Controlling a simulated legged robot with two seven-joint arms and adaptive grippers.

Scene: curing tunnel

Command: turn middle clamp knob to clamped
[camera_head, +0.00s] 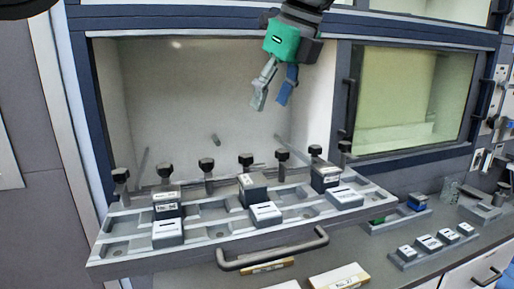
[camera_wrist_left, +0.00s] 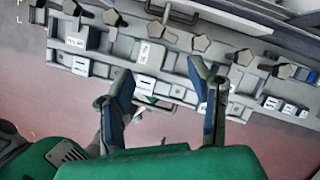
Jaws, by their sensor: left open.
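A grey fixture tray (camera_head: 115,222) with a row of black clamp knobs on posts lies in front of the chamber opening. The knob nearest the row's middle (camera_head: 246,160) stands upright behind a white-topped block. Its clamp state cannot be told. In the left wrist view the open fingers (camera_wrist_left: 160,66) point toward the fixture. Star-shaped knobs, one of them (camera_wrist_left: 201,43) close to the right fingertip in the picture, show there. My right gripper is not visible.
White-topped blocks (camera_head: 265,213) sit in the tray's slots. A curved grey handle (camera_head: 272,254) runs along its front. A small rack of blocks (camera_head: 430,246) and a tray with green and blue parts (camera_head: 398,217) stand at the right.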

